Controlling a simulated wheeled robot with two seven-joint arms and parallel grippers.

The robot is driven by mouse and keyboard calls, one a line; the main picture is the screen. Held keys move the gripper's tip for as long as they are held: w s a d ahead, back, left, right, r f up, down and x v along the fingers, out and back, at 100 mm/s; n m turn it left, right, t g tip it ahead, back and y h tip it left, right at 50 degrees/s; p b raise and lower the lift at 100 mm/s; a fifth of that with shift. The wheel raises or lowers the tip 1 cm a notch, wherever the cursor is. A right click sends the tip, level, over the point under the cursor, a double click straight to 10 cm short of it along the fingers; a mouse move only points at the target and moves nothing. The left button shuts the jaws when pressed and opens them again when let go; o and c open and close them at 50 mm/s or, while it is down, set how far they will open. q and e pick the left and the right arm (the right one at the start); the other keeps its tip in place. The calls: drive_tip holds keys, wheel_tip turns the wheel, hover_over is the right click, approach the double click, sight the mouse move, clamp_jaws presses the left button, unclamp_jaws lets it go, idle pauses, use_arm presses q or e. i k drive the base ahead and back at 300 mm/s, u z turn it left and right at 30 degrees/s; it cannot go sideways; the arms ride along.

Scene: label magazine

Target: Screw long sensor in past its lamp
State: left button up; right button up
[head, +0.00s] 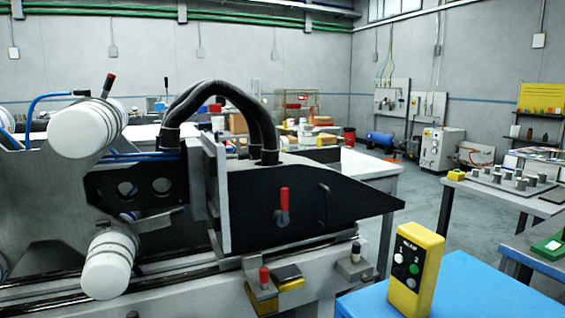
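No long sensor can be made out for certain in the head view. A yellow box (417,270) stands upright on a blue-topped surface (470,295) at the lower right. A large machine with a black wedge-shaped housing (345,205) fills the left and middle. The housing bears a red-handled lever (282,207) and a black handle (324,203). Neither of my grippers shows.
Two white rollers (88,128) stick out of the machine at the left. Thick black hoses (225,90) arch over it. A red-knobbed clamp (264,278) sits on the rail below. A bench with several grey cylinders (505,180) stands at the right.

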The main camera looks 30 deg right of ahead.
sight(241, 155)
drive_tip(key=z, duration=0.4)
drive_tip(key=k, duration=0.9)
drive_tip(key=u, duration=0.7)
drive_tip(key=i, duration=1.8)
drive_tip(key=z, duration=0.7)
